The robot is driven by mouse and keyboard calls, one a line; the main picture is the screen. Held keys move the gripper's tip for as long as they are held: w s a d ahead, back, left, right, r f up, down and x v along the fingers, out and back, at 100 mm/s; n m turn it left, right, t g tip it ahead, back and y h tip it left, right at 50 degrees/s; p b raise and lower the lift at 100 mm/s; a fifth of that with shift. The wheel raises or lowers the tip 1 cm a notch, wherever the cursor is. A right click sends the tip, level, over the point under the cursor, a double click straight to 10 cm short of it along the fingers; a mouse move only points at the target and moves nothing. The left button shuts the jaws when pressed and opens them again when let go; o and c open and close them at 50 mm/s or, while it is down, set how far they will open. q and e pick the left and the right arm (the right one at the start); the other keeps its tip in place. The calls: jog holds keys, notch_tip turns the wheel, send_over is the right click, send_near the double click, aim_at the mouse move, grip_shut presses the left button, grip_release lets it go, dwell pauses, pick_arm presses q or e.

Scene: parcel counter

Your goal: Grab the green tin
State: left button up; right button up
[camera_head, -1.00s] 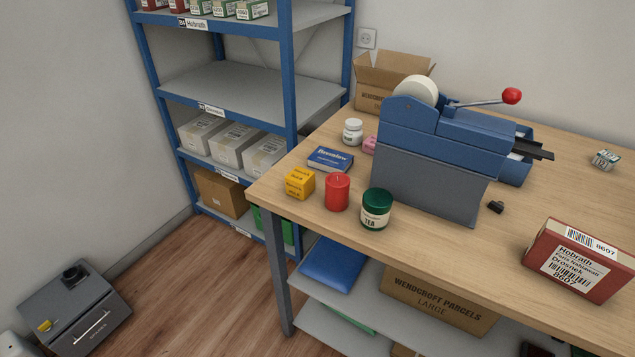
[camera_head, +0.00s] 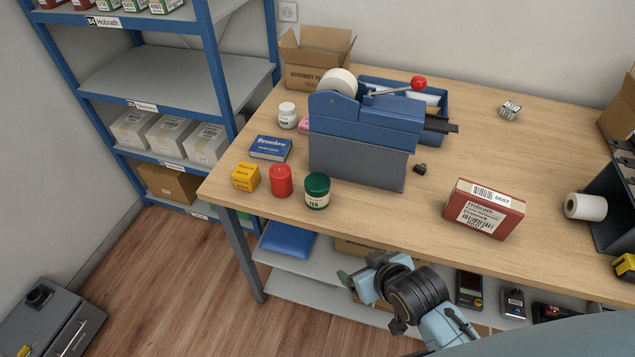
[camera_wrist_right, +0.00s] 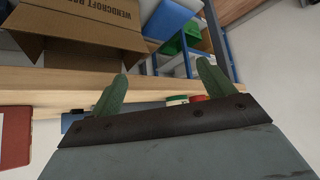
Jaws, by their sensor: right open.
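The green tin (camera_head: 317,191), with a dark green lid and a cream TEA label, stands upright near the front edge of the wooden counter (camera_head: 385,219). My right gripper (camera_head: 345,279) is below and in front of the counter edge, apart from the tin and lower than it. Its two green fingers (camera_wrist_right: 161,86) stand wide apart with nothing between them in the right wrist view. There the tin (camera_wrist_right: 177,100) shows small beyond the counter edge, partly hidden by the gripper body. My left gripper is not in view.
A red candle (camera_head: 281,180) stands close left of the tin, with a yellow box (camera_head: 246,177) beyond. The blue-grey tape dispenser (camera_head: 357,160) is close behind. A red parcel (camera_head: 484,208) lies to the right. The counter edge and lower shelf (camera_head: 312,300) are near my right arm.

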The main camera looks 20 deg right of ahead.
jog(key=w+r+t, duration=0.2)
jog(key=w+r, duration=0.1)
jog(key=r, duration=0.4)
jog(key=t+y, duration=0.2)
jog(key=t, duration=0.1)
send_near(317, 186)
jog(key=x, duration=0.3)
jog(key=f+x, duration=0.1)
jog(key=x, duration=0.2)
jog(key=shift+d+f, duration=0.1)
jog(key=shift+f, duration=0.15)
jog(key=shift+d+x, duration=0.15)
jog(key=shift+x, duration=1.15)
jog(key=shift+d+x, duration=0.1)
jog(key=shift+x, duration=1.15)
jog(key=shift+w, duration=0.1)
jog(key=shift+r, duration=0.1)
jog(key=c, duration=1.1)
